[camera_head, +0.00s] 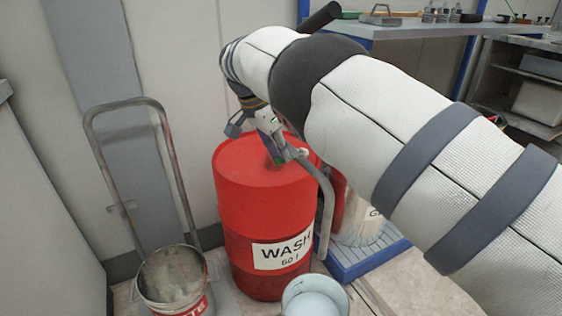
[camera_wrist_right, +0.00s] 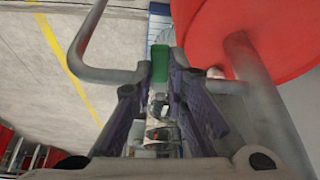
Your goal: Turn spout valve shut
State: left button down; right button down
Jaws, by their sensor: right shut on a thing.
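A red drum (camera_head: 265,195) labelled WASH stands upright on the floor, and its red body also shows in the right wrist view (camera_wrist_right: 225,30). A grey pipe spout (camera_head: 326,190) leaves the drum top and bends down at its right side. In the right wrist view the spout (camera_wrist_right: 98,74) bends away to the left. A green valve handle (camera_wrist_right: 159,62) is between the fingertips of my right gripper (camera_wrist_right: 160,80). The right gripper (camera_head: 272,145) is shut on this handle above the drum top. The valve body is mostly hidden by the fingers. My left gripper is not in view.
A hand truck (camera_head: 102,165) stands at the left, with a bucket (camera_head: 146,288) low in front of it. A pale round container (camera_head: 314,290) is at the bottom edge. A blue-edged platform (camera_head: 345,263) lies right of the drum. A workbench (camera_head: 400,33) stands behind.

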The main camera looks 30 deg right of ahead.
jog(key=shift+w+f+m+g+b, duration=0.1)
jog(key=shift+w+m+g+b, duration=0.25)
jog(key=shift+m+b, duration=0.5)
jog(key=c, duration=1.6)
grip_release()
